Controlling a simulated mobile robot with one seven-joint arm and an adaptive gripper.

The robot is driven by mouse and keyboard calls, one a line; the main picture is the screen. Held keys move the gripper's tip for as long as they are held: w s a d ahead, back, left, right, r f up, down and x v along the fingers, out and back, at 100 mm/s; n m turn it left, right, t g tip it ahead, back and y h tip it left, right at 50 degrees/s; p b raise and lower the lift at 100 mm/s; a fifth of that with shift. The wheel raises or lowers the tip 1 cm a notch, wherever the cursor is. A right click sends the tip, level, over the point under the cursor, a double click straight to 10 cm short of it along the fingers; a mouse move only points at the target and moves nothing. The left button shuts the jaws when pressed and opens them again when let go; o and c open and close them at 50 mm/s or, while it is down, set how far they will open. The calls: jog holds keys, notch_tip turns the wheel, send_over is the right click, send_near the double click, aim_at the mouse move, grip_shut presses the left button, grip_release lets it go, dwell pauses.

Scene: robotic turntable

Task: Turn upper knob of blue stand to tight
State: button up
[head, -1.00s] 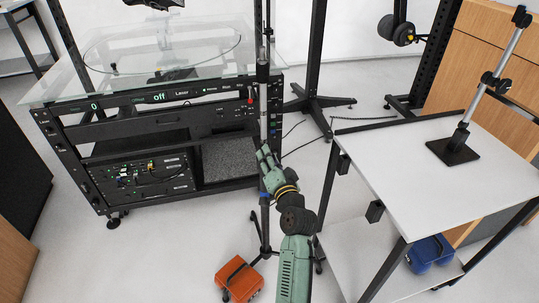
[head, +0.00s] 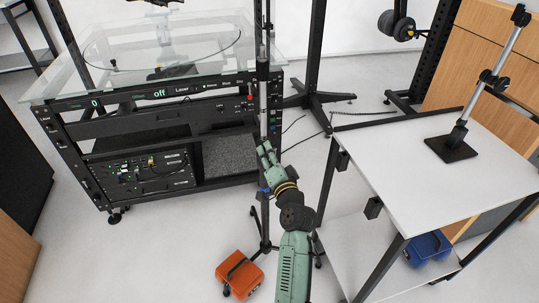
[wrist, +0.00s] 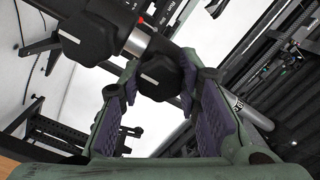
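The stand (head: 264,110) is a slim upright pole on dark tripod legs in the middle of the head view, with a small blue part (head: 264,190) low on it. My gripper (head: 266,150) is beside the pole in that view, near mid-height. In the wrist view, a black knob (wrist: 160,75) with a white mark lies between my gripper's two purple-padded fingers (wrist: 160,88). The fingers are spread to either side of it; contact is not clear. Another black knob-like part (wrist: 98,32) with a white mark is just up and left. Which knob is the upper one I cannot tell.
A black equipment rack (head: 70,135) with a glass-topped turntable (head: 160,50) stands close behind the pole on the left. A white table (head: 420,185) is at right. An orange case (head: 240,274) lies on the floor by the stand's foot.

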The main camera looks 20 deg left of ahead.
jog(key=o, duration=0.4)
jog(key=v, duration=1.2)
dwell(0.3)
